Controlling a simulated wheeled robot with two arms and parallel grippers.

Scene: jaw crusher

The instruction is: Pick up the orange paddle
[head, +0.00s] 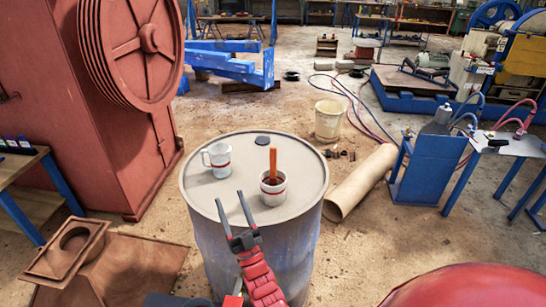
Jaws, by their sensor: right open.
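The orange paddle (273,163) stands nearly upright in a small white cup with a red band (273,188). The cup holds something dark reddish and stands on the lid of a blue-grey drum (313,185). My right gripper (230,203) is open and empty, over the front part of the drum. Its two dark fingers point up and left in the picture, to the left of the cup and apart from the paddle. My left gripper is not in view.
A white mug with a red band (218,162) stands on the drum's left side. A dark round cap (262,140) is at the lid's back edge. A big red machine (110,100) stands left, a cardboard tube (362,183) lies right, and a bucket (328,122) stands behind.

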